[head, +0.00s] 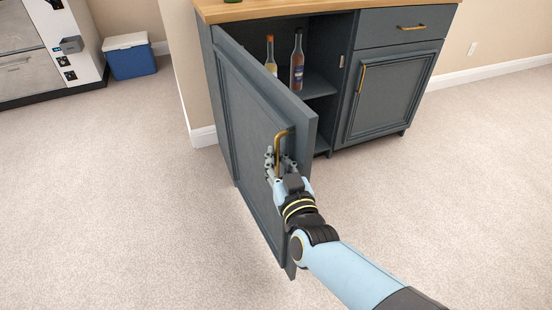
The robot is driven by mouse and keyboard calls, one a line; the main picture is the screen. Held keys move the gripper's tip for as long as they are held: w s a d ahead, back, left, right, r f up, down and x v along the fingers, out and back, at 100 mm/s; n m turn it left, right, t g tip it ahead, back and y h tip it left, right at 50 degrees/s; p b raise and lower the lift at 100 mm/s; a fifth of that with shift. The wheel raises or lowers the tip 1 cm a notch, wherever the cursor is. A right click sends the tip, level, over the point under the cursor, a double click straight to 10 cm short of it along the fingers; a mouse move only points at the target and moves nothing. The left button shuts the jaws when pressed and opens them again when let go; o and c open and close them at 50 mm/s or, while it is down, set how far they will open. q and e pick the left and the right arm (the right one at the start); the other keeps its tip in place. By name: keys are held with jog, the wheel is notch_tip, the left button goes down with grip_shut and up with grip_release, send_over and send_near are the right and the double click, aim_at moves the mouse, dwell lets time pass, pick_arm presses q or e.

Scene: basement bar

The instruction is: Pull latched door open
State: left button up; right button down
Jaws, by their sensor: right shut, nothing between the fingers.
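The grey-blue cabinet door (243,128) on the left of the cabinet stands open, swung out toward me. Its brass handle (279,142) is near the door's free edge. My right gripper (277,160) is at the handle, with its fingers around the lower part of it; the fingers hide some of the handle, and whether they touch it is hard to tell. The right gripper is shut. My left gripper is not in view.
Two bottles (297,64) stand on a shelf inside the cabinet. A second door (388,97) and a drawer (404,25) on the right are closed. A blue cooler (131,60) stands at the back left. The carpet in front is clear.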

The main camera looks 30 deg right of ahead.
jog(key=c, duration=2)
grip_release()
jog(key=shift+s+f, duration=0.25)
jog(key=shift+f, duration=0.05)
jog(key=o, duration=0.4)
jog(key=shift+s+r, duration=0.1)
jog(key=shift+r, duration=0.1)
jog(key=shift+c, duration=0.2)
jog(key=s+a, duration=0.1)
jog(key=s, duration=0.6)
jog(key=shift+s, duration=0.1)
